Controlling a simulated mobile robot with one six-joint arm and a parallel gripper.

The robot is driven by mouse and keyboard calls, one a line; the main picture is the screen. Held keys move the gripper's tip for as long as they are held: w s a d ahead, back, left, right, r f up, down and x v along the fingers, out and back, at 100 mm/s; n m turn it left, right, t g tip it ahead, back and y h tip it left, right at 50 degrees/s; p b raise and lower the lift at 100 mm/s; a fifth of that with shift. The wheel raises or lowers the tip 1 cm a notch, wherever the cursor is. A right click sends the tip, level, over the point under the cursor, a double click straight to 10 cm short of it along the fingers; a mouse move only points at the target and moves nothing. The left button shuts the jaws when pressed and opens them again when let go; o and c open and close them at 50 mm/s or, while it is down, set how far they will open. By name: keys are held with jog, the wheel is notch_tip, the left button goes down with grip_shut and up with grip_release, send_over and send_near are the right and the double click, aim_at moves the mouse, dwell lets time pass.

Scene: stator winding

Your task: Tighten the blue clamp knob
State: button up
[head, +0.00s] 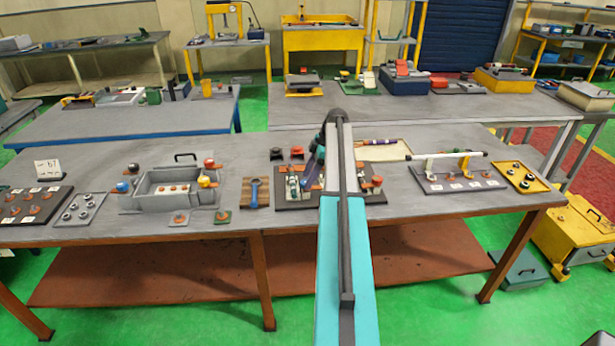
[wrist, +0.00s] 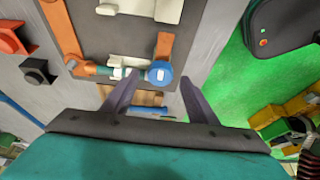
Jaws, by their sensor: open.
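In the wrist view, a round blue knob (wrist: 160,74) sits at the end of a teal and white cylinder (wrist: 118,72) on a dark board (wrist: 105,48). My gripper (wrist: 158,88) is open and empty, its two fingers pointing toward the board with the blue knob in line between the tips. I cannot tell whether they touch it. In the head view, my arm hides the gripper and part of the board (head: 335,202). Another blue knob (head: 122,187) is on the left of a grey box fixture (head: 165,203), which also carries red and yellow knobs.
A blue wrench (head: 254,190) lies on a wooden board left of my arm. A rack with a white bar (head: 450,157) and a yellow tray (head: 527,177) stand to the right. Copper strips and cream blocks rise from the dark board.

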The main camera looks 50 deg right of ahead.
jog(key=shift+w+a+f, duration=0.15)
jog(key=shift+a+f, duration=0.05)
jog(key=shift+f, duration=0.45)
jog(key=c, duration=1.1)
jog(key=shift+o, duration=0.2)
